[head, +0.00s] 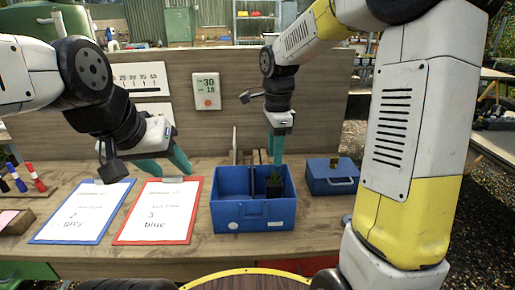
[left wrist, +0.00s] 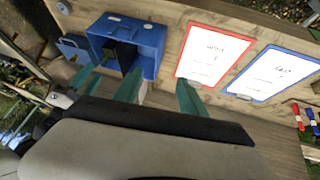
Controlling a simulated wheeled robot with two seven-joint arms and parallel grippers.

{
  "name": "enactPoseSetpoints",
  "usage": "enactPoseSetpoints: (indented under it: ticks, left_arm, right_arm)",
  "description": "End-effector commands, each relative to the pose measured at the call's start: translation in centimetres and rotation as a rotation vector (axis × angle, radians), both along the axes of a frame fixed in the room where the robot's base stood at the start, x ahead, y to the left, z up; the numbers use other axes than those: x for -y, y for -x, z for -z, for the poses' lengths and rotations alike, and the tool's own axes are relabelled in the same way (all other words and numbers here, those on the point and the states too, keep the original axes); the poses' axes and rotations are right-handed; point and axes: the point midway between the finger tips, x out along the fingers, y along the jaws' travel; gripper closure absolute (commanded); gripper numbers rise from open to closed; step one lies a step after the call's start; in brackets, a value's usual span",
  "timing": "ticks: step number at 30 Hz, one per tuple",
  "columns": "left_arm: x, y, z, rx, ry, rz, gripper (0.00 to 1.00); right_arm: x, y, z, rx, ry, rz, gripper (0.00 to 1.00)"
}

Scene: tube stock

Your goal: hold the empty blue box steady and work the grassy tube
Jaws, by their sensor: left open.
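The open blue box (head: 254,215) stands on the bench with a divider across it; its left part looks empty. The grassy tube (head: 274,187), a dark pot with a green top, is in its right part. The box also shows in the left wrist view (left wrist: 148,38). My left gripper (head: 168,168) is open and empty, over the red clipboard, left of the box and apart from it; its teal fingers (left wrist: 158,92) stand wide. My right gripper (head: 275,155) points down just above and behind the tube; whether its fingers touch it is unclear.
A small closed blue case (head: 331,178) with a handle stands right of the box, a small yellowish thing (head: 334,162) at its top. A red clipboard (head: 158,210) and a blue clipboard (head: 83,212) lie to the left, with several markers (head: 20,180) beyond. A panel with a display (head: 206,92) rises behind.

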Motion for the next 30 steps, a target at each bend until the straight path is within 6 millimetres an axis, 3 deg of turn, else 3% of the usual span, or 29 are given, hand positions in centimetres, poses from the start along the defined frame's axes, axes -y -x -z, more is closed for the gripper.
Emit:
enactPoseSetpoints:
  ticks: [3,8,18,24,30]
  left_arm:
    - [-0.1,-0.7,0.3,-0.011,-0.075,0.076,0.70]
    - [0.0,-2.9,1.3,-0.050,-0.305,0.358,0.70]
    - [0.9,-9.3,5.6,-0.161,-0.742,1.287,0.70]
    - [2.2,-12.9,9.1,-0.147,-0.847,1.881,0.70]
    - [3.7,-16.1,12.9,-0.017,-0.868,2.443,0.70]
  right_arm:
    - [0.0,-0.1,0.0,-0.002,0.001,0.010,0.64]
    - [0.0,-0.1,0.0,-0.001,0.000,0.009,0.64]
    - [0.0,0.0,0.0,-0.001,0.000,0.007,0.64]
    - [0.0,0.0,0.0,-0.001,0.000,0.007,0.64]
    - [0.0,0.0,0.0,-0.001,0.000,0.007,0.64]
